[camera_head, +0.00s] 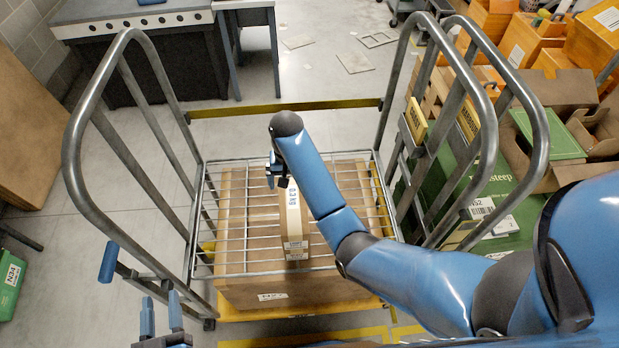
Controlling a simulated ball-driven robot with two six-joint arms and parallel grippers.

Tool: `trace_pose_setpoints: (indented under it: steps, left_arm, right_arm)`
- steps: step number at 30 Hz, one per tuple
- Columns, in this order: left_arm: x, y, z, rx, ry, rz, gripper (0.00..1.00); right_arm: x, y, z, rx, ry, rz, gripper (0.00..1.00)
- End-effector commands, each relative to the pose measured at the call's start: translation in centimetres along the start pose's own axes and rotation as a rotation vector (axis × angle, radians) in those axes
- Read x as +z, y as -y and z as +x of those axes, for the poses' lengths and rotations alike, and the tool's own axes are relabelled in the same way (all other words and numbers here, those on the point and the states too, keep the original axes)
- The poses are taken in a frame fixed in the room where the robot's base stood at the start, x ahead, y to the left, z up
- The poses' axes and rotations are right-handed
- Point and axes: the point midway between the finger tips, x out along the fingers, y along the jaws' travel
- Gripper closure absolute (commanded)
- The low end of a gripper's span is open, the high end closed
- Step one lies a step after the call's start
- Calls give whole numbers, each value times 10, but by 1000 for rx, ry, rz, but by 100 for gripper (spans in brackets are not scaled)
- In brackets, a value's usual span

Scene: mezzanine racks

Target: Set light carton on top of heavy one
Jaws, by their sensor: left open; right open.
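A large brown carton (262,291) with a white label stands low in the wheeled cage cart (205,225), seen partly through the wire grid. My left gripper (161,314) is open and empty at the bottom left, outside the cart.
Tall curved tube rails bound the cart left and right, with a yellow bar (290,109) across its back. Green and orange boxes (495,200) crowd the right. A workbench (140,22) stands behind. Grey floor to the left is mostly clear.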

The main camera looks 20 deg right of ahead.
Motion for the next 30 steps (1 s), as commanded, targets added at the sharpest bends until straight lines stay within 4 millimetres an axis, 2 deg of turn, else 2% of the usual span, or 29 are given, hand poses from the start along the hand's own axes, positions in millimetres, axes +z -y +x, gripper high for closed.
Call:
trace_pose_setpoints:
  steps: [4,8,14,18,21,26,30]
  left_arm:
    - [0,0,0,0,-1,0,57]
    - [0,0,0,0,-1,0,57]
    - [0,0,0,0,-1,0,57]
    - [0,0,0,0,-1,0,57]
    - [0,0,0,0,-1,0,57]
    - [0,0,0,0,0,0,57]
    - [0,0,0,0,0,0,57]
  right_arm:
    - [-2,0,-3,0,0,0,0]
    - [1,-3,6,-9,-20,-3,0]
    - [12,-20,49,-61,-155,-21,0]
    - [31,-40,82,-113,-323,-41,0]
    - [48,-56,95,-146,-458,-57,0]
    - [83,-81,95,-183,-673,-82,0]
    - [120,-103,75,-199,-867,-103,0]
